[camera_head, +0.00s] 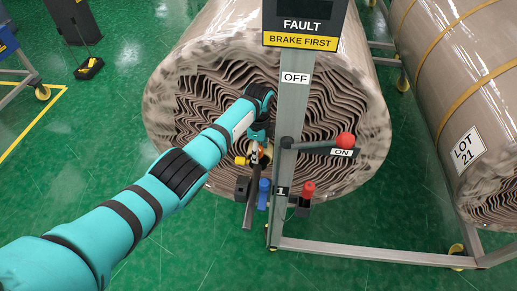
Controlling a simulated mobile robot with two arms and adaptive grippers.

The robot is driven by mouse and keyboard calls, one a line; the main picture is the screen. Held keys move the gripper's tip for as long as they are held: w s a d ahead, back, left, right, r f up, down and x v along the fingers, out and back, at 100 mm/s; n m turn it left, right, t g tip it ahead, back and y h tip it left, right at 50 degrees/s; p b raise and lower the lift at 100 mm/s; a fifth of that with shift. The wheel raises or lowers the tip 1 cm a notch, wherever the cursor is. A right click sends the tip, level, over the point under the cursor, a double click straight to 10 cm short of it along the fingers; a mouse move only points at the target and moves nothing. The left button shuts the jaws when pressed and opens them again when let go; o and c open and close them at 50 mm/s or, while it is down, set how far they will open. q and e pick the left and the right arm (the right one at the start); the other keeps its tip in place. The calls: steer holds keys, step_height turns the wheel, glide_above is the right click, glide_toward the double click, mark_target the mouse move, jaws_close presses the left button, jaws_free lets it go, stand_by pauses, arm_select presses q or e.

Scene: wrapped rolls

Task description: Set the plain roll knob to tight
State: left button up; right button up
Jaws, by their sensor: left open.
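The plain roll (355,100), a large brown wavy-layered roll without a lot label, fills the middle of the head view. A grey post (297,135) stands in front of it. My left arm reaches in from the left, and my left gripper (258,157) is open beside the post, in front of the roll's end face. A small yellow part (241,161) shows right beside the gripper; I cannot tell if they touch. Below are a blue handle (264,194) and a red handle (308,190). No "tight" marking is readable, and I cannot tell which part is the knob.
A lever with a red ball (345,141) points right at the ON label (342,152); an OFF label (295,78) is higher on the post. A FAULT / BRAKE FIRST sign (300,35) tops it. The LOT 21 roll (440,90) lies right.

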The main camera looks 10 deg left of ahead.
arm_select(q)
step_height(320, 180, up, 12)
stand_by(0.4)
